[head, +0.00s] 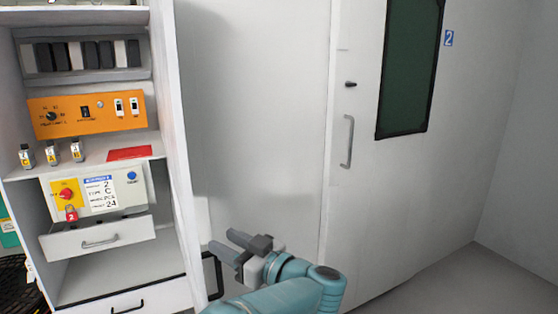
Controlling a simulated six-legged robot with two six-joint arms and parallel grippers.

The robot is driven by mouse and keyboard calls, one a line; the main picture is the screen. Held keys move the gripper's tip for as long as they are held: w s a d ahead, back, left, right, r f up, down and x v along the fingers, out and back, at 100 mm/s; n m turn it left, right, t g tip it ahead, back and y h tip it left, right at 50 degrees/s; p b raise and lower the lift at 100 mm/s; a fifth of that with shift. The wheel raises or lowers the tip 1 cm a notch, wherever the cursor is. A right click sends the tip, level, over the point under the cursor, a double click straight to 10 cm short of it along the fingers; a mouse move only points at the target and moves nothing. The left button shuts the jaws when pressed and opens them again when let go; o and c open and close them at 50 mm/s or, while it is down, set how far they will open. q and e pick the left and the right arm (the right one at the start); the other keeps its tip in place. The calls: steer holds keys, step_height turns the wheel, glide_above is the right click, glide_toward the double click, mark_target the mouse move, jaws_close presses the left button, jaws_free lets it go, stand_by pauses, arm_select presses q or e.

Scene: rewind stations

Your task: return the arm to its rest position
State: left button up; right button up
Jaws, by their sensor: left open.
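My left gripper (223,240) is in the lower middle of the head view, at the end of my teal arm. Its two grey fingers point left and stand apart, with nothing between them. It is in front of the pale wall, just right of the cabinet (181,150). A dark handle (213,275) shows just below and left of the fingers. I cannot tell whether the gripper touches it. My right gripper is not in view.
The cabinet holds an orange control panel (88,113), a red padlock (71,213) on a switch box and a partly open drawer (97,240). A grey door (362,190) with a dark window stands to the right. The floor (475,285) at lower right is clear.

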arm_select(q)
steer(key=w+a+f+m+t+h+p, duration=0.1)
steer(key=w+a+f+m+t+h, duration=0.2)
steer(key=f, duration=0.4)
steer(key=w+f+m+t+h+p, duration=0.2)
steer(key=w+f+m+h, duration=0.2)
steer(key=f, duration=0.2)
steer(key=s+f+m+g+h+p, duration=0.1)
steer(key=s+f+g+h, duration=0.15)
steer(key=f, duration=0.45)
steer(key=s+f+m+g+h+p, duration=0.1)
steer(key=s+f+h, duration=0.3)
steer(key=f, duration=0.4)
steer(key=s+f+g+h+p, duration=0.25)
steer(key=s+f+g, duration=0.5)
steer(key=s, duration=0.65)
steer(key=s+f+g+h, duration=0.1)
steer(key=s+g, duration=0.1)
steer(key=s, duration=0.6)
steer(key=s+f+g+h, duration=0.1)
steer(key=s+f+h, duration=0.1)
steer(key=s, duration=0.7)
steer(key=shift+d+f+g, duration=0.2)
steer(key=shift+f+g, duration=0.05)
steer(key=shift+g, duration=0.15)
